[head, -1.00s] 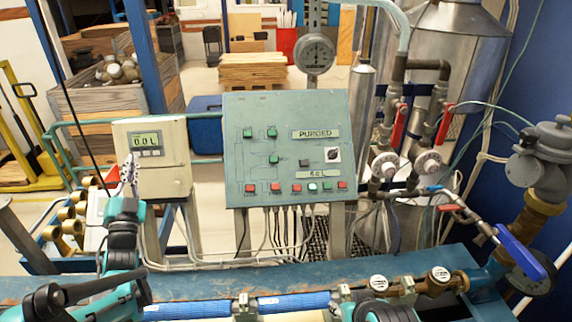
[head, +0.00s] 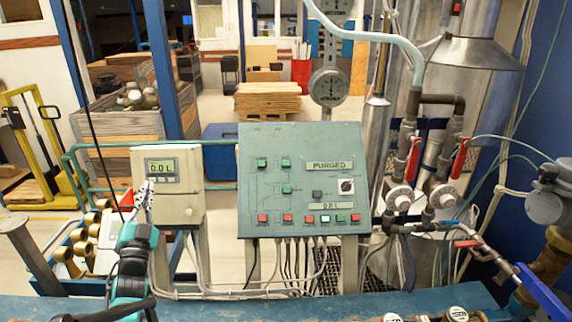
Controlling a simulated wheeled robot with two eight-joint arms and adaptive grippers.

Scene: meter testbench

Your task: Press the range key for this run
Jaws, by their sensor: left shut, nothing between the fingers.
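A green sloped control panel (head: 300,240) stands at the centre. Its upper strip reads PURGED (head: 329,165), and a small display (head: 331,206) below has figures too small to read surely. A bottom row holds red keys (head: 262,218), a white key (head: 325,219) and a green key (head: 340,218). More green keys (head: 286,163) sit on the diagram, near a dark key (head: 317,195) and a rotary knob (head: 346,186). A pale meter box (head: 185,209) at left reads 0.0 L. My left gripper (head: 146,187) is shut and empty in front of it; contact is unclear. My right gripper is out of view.
A blue bench beam (head: 250,309) crosses the front. Red-handled valves (head: 414,159) and pipes stand right of the panel. A blue lever (head: 541,293) sticks out at lower right. Brass fittings (head: 67,255) lie at left. Cables hang beneath the panel.

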